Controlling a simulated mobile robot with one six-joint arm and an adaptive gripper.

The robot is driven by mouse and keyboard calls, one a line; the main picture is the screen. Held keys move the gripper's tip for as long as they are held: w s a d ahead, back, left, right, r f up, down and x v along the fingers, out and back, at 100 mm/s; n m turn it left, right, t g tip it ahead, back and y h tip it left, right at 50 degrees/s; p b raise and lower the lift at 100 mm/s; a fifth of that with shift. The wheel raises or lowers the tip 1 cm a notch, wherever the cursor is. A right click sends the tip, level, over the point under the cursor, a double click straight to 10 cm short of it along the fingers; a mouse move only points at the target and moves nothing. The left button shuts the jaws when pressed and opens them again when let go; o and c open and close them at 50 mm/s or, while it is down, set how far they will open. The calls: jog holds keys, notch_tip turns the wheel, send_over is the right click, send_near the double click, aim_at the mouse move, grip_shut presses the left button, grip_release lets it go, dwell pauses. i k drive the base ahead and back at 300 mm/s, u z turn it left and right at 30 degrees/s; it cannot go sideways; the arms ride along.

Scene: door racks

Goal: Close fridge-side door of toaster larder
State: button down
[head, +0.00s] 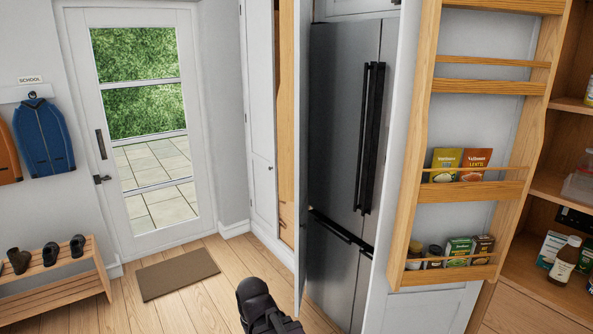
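The fridge-side larder door (478,218) stands open at the right, its inner face towards me. It has a wooden rack with several shelves, holding packets and small jars. The larder (535,285) is open to the right of it, cut off by the picture's edge.
A steel fridge (335,130) with black handles stands behind the open door. Another white door (302,140) is open, seen edge-on, left of the fridge. A mat (178,274) and shoe bench (60,270) are at the left. The wooden floor between is clear.

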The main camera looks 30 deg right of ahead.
aim_at(295, 16)
jog(key=z, duration=0.25)
jog(key=i, duration=1.1)
jog(key=z, duration=0.65)
